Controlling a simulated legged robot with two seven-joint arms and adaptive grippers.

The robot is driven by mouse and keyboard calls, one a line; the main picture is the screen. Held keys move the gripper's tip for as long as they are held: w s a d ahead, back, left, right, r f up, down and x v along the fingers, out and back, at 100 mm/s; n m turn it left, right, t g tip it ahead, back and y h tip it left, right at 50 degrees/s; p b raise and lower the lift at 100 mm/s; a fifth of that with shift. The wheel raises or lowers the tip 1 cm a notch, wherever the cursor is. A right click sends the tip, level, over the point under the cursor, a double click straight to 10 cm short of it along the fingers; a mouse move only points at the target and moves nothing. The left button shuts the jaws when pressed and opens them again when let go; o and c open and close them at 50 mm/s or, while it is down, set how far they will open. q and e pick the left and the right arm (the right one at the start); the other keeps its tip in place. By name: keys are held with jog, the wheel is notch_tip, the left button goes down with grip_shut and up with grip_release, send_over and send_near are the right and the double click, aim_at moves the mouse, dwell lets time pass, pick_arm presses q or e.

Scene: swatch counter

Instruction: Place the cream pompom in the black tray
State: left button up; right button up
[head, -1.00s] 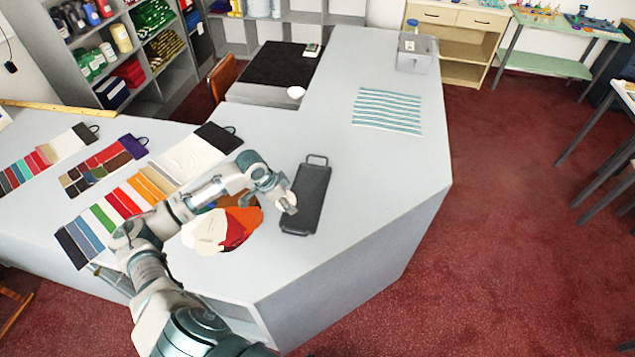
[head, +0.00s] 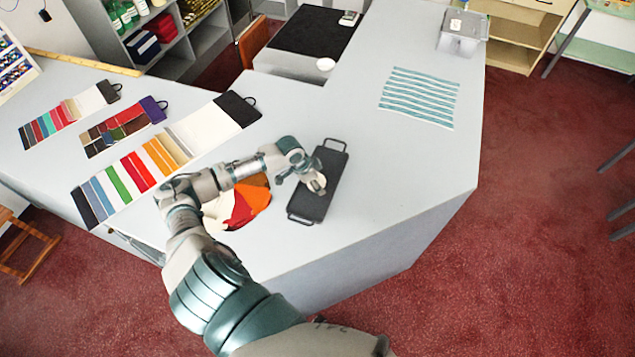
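The black tray (head: 326,163), a long shallow tray with a handle at each end, lies on the grey counter near its right front part. My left gripper (head: 316,184) is over the middle of the tray, pointing down at it. A small pale cream patch shows at its fingertips. It may be the cream pompom, but it is too small and covered to be sure. I cannot tell whether the fingers are shut on it or whether it touches the tray. I see no clear cream pompom elsewhere. My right gripper is not in view.
A pile of red, orange and white fabric (head: 240,210) lies left of the tray, partly under my arm. Swatch cards (head: 128,183) lie further left. A teal striped cloth (head: 420,97) and a grey box (head: 462,36) are further back. Counter right of the tray is clear.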

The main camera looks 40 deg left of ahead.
pick_arm(q)
jog(key=shift+s+f, duration=0.1)
jog(key=shift+f, duration=0.3)
jog(key=shift+s+d+r, duration=0.1)
jog(key=shift+s+d, duration=0.05)
jog(key=shift+s, duration=0.05)
jog(key=o, duration=0.9)
jog(key=shift+w+d, duration=0.1)
jog(key=shift+o, duration=0.2)
jog(key=shift+a+r, duration=0.2)
jog(key=shift+a, duration=0.05)
jog(key=b+v, duration=0.1)
jog(key=v, duration=1)
jog(key=shift+r, duration=0.25)
